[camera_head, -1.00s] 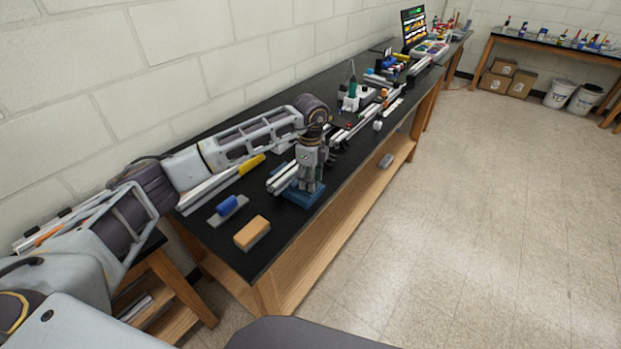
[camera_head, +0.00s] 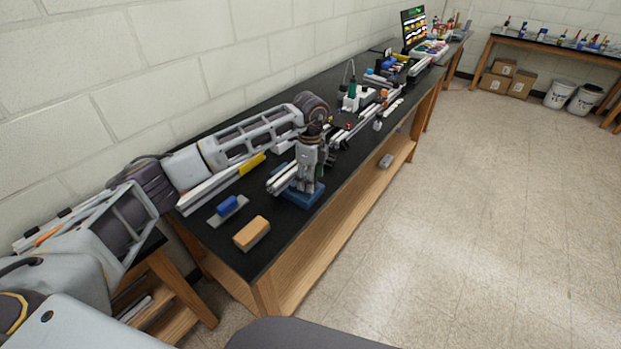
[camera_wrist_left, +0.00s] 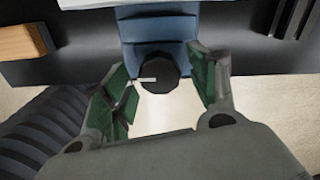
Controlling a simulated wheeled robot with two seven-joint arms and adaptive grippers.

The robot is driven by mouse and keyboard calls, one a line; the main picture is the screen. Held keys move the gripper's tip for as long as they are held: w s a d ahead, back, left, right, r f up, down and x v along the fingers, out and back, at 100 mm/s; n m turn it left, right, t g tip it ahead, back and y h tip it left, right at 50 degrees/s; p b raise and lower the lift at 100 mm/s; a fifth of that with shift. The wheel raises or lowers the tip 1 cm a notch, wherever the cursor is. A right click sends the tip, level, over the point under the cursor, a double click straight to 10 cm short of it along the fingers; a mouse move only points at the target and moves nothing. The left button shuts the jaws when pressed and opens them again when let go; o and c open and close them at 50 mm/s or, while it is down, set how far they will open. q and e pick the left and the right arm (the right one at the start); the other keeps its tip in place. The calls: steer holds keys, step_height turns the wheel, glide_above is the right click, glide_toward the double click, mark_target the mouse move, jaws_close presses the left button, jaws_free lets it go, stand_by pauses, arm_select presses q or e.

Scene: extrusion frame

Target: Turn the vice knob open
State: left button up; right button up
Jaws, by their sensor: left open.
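The blue vice (camera_head: 303,196) sits at the front edge of the black bench, mostly behind my left gripper (camera_head: 308,184) in the head view. In the left wrist view the blue vice body (camera_wrist_left: 158,28) is at the top centre. Its round dark knob (camera_wrist_left: 157,73) faces my gripper and carries a pale mark pointing left. My left gripper (camera_wrist_left: 163,88) is open, with one green-padded finger on each side of the knob. Gaps show between the pads and the knob. My right gripper is in neither view.
A tan block (camera_head: 251,232) and a blue-handled trowel-like tool (camera_head: 229,207) lie at the near end of the bench (camera_head: 262,190). Pale extrusion bars (camera_head: 282,178) lie by the vice. Several tools and parts fill the bench further back. The floor to the right is clear.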

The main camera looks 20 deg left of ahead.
arm_select(q)
step_height(320, 180, up, 12)
steer(key=shift+f, duration=0.25)
stand_by(0.4)
steer(key=shift+f, duration=0.1)
